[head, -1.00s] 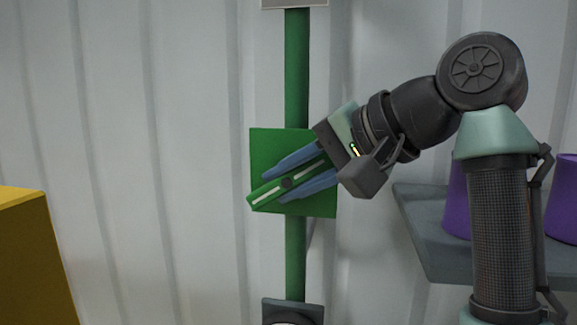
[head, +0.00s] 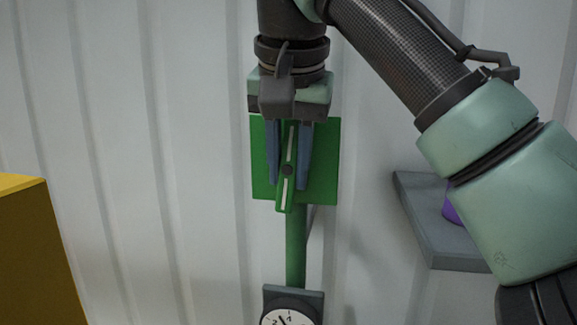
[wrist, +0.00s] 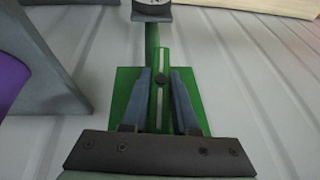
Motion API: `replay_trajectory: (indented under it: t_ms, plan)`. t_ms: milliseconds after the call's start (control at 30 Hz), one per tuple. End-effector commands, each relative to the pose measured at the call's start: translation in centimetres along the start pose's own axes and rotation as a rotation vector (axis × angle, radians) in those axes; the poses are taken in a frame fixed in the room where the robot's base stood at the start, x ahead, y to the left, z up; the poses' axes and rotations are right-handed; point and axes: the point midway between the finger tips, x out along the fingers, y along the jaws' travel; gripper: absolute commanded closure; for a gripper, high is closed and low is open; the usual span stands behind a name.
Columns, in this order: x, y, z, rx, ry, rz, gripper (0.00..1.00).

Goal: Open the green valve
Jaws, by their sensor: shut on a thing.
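The green valve handle (head: 284,194) has a white stripe and a dark centre hub. It stands almost upright, tilted slightly, in front of a green square plate (head: 325,160) on a vertical green pipe (head: 296,245). My gripper (head: 287,186) comes from above with its blue fingers pointing down, shut on the handle with one finger on each side. In the wrist view the handle (wrist: 163,64) runs between the two fingers (wrist: 166,75), nearly in line with the pipe. The handle's upper end is partly hidden by my gripper in the head view.
A round gauge (head: 288,316) is mounted on the pipe below the valve. A grey shelf (head: 430,225) with a purple object (head: 450,207) is at the right, partly behind my arm. A yellow block (head: 35,250) stands at the lower left. The ribbed wall is behind.

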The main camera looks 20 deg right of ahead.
Motion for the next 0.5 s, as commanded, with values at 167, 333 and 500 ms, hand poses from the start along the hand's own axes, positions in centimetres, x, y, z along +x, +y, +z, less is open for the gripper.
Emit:
replay_trajectory:
  t_ms: [167,333,500]
  plan:
    - [0.11,0.07,0.05,-0.027,-0.003,0.074,1.0]
    - [0.18,0.07,0.08,-0.042,-0.004,0.108,1.0]
    - [0.2,0.07,0.11,-0.049,-0.005,0.12,1.0]
